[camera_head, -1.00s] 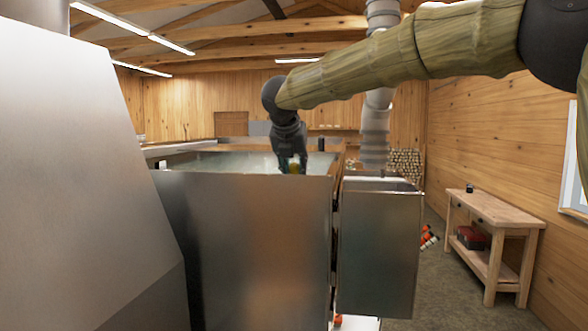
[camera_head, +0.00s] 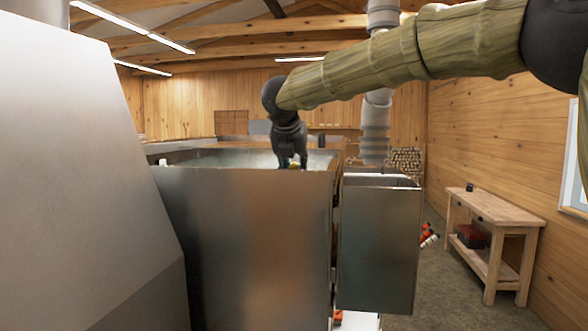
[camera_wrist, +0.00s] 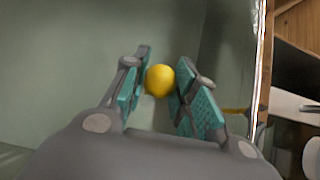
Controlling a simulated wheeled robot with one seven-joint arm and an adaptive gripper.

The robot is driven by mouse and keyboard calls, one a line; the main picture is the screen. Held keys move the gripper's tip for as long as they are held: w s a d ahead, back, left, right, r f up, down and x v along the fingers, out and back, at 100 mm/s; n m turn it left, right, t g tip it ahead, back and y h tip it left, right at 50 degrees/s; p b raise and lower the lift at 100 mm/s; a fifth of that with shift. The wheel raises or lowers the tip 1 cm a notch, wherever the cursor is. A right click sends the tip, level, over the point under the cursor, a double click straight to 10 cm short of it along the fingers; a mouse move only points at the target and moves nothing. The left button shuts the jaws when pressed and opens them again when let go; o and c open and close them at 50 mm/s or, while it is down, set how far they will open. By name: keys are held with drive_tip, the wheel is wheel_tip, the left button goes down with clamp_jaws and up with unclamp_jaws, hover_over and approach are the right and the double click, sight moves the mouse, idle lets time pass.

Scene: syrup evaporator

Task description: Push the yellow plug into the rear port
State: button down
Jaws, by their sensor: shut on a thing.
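The yellow plug (camera_wrist: 160,80) shows in the wrist view as a round yellow knob between the two teal-padded fingers of my gripper (camera_wrist: 158,88). My gripper is shut on it. In the head view my gripper (camera_head: 291,163) points down just behind the near rim of the steel pan (camera_head: 240,240), with a small bit of yellow at its fingertips. The lower part of the plug is hidden. I see no rear port in either view, so I cannot tell whether the plug touches or enters it.
The pan's walls stand close around my gripper. A smaller steel box (camera_head: 380,250) adjoins the pan on the right. A large sloping metal body (camera_head: 80,180) fills the left. A wooden bench (camera_head: 495,205) stands by the right wall, with free floor before it.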

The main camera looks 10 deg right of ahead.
drive_tip(key=c, duration=1.1)
unclamp_jaws()
drive_tip(key=shift+f, duration=0.15)
drive_tip(key=shift+o, duration=0.2)
drive_tip(key=v, duration=1.2)
